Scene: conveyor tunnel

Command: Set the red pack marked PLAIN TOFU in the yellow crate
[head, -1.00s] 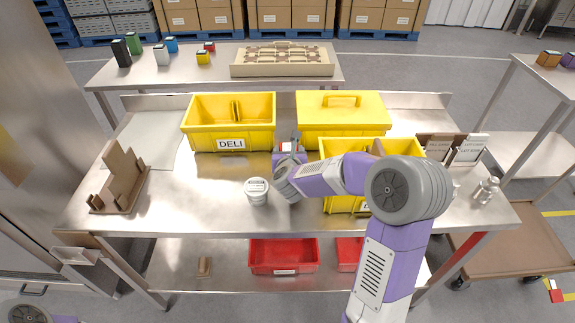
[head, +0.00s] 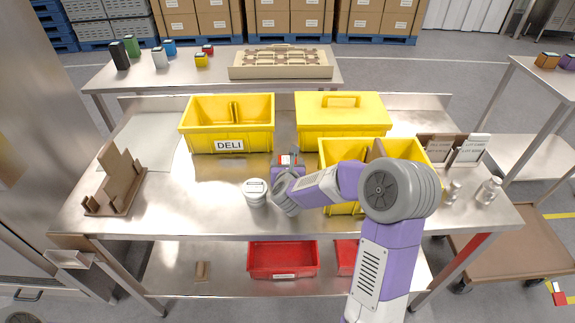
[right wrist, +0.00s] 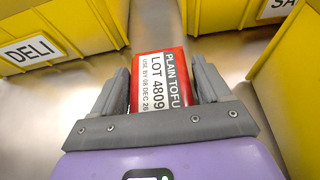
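The red pack marked PLAIN TOFU (right wrist: 160,80) shows between my right gripper's fingers (right wrist: 163,90), its white label reading LOT 4809. In the head view, my right gripper (head: 288,167) is shut on the pack (head: 287,159), between the yellow crates. Whether the pack touches the table cannot be told. An open yellow crate marked DELI (head: 188,134) stands at the back left. A lidded yellow crate (head: 341,128) stands at the back right. Another open yellow crate (head: 335,152) stands front right, partly hidden by my right arm. My left gripper is out of view.
A white-lidded jar (head: 256,193) stands just left of my right gripper. A brown stepped holder (head: 122,182) stands at the left, and small bottles (head: 488,190) and cards (head: 470,150) at the right. Red bins (head: 283,259) sit on the lower shelf. The front-left tabletop is clear.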

